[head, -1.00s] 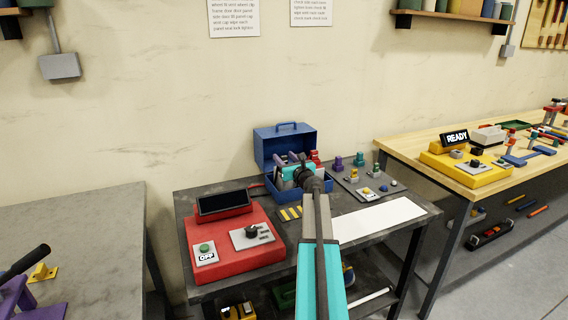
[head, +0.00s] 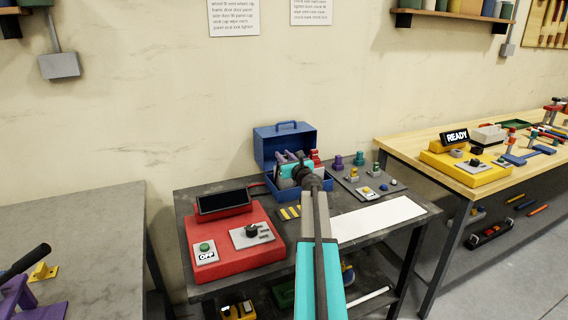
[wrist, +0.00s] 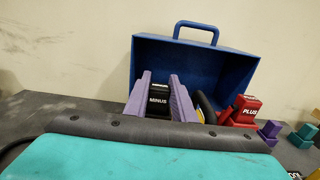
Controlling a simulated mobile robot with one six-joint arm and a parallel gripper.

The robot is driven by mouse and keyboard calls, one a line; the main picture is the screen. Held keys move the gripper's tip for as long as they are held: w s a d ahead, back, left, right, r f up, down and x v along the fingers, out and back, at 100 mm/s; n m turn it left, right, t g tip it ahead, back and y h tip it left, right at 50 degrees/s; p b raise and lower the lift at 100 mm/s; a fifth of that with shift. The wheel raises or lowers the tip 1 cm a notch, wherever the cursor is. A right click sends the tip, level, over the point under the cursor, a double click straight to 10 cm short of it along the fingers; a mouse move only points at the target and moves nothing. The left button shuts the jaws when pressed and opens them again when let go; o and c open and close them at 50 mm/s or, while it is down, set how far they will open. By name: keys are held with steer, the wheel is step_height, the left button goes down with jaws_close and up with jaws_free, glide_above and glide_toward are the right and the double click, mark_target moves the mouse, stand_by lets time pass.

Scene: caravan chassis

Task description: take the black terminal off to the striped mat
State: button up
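The black terminal (wrist: 159,98), labelled MINUS, stands in front of the open blue toolbox lid in the wrist view. My gripper (wrist: 160,82) has its two purple fingers on either side of it, very close to its sides. Whether the fingers press on it cannot be told. In the head view my gripper (head: 289,158) reaches into the blue toolbox (head: 284,141), and the terminal is hard to make out there. The striped mat (head: 290,213), dark with yellow stripes, lies on the bench in front of the toolbox, partly behind my arm.
A red terminal (wrist: 243,109) labelled PLUS stands just right, with a black-and-yellow curved thing between. A red console (head: 232,240) is left of the mat. A grey plate with small parts (head: 367,187) and a white sheet (head: 378,219) lie on the right.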

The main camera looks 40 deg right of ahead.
mark_target(284, 156)
jaws_close()
steer(key=shift+r, duration=0.15)
steer(key=shift+r, duration=1.5)
steer(key=shift+s+a+r, duration=0.15)
steer(key=shift+s, duration=0.05)
steer(key=s+a+r, duration=0.1)
steer(key=s+a, duration=0.8)
steer(key=s, duration=0.3)
steer(key=shift+s+a+r+b, duration=0.15)
steer(key=shift+s+r+b, duration=0.05)
steer(key=shift+b, duration=0.15)
